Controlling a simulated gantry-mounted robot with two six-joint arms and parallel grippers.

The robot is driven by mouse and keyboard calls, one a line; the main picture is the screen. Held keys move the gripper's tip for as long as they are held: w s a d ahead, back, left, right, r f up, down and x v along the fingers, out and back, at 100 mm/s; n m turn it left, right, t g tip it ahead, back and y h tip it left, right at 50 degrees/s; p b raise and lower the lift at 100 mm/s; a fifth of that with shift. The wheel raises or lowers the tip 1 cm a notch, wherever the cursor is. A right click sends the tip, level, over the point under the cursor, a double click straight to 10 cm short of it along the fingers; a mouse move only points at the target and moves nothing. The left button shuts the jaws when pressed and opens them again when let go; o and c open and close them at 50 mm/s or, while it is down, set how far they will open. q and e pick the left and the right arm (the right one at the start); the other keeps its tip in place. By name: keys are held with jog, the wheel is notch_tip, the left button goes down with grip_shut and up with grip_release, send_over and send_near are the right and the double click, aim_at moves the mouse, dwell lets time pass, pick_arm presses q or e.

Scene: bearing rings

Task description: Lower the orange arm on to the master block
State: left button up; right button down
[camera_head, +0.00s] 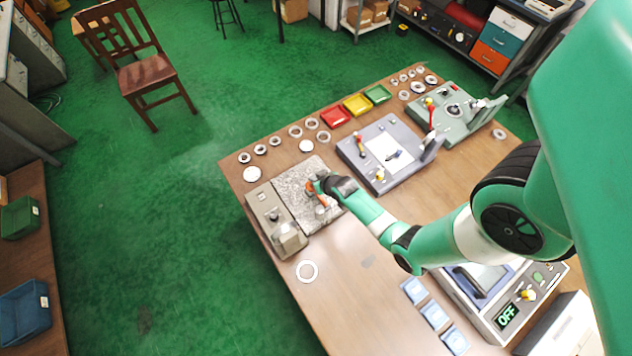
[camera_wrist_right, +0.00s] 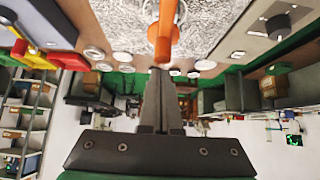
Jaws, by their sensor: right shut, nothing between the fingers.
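The orange arm (camera_head: 311,191) is over the speckled grey plate (camera_head: 289,180) of the gauge stand at the table's left end. In the right wrist view the orange arm (camera_wrist_right: 164,32) shows as an orange bar pointing towards my fingers. My right gripper (camera_head: 322,184) is low over the plate, beside the orange arm. Its fingers (camera_wrist_right: 161,75) are shut and empty, with their tips close to the orange arm's end; I cannot tell whether they touch. I cannot pick out the master block with certainty. My left gripper is not in view.
A grey box with a knob (camera_head: 289,240) adjoins the plate. A loose ring (camera_head: 307,271) lies in front. Several rings lie behind, near red (camera_head: 333,116), yellow (camera_head: 356,104) and green (camera_head: 377,94) trays. A grey-blue fixture (camera_head: 354,150) stands to the right.

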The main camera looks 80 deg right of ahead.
jog(key=shift+b+x, duration=0.7)
jog(key=shift+x, duration=0.45)
jog(key=shift+f, duration=0.1)
notch_tip(320, 180, up, 6)
jog(key=p, duration=0.5)
jog(key=shift+f, duration=0.2)
notch_tip(320, 180, up, 8)
jog(key=p, duration=0.2)
jog(key=shift+r, duration=0.25)
jog(key=shift+a, duration=0.1)
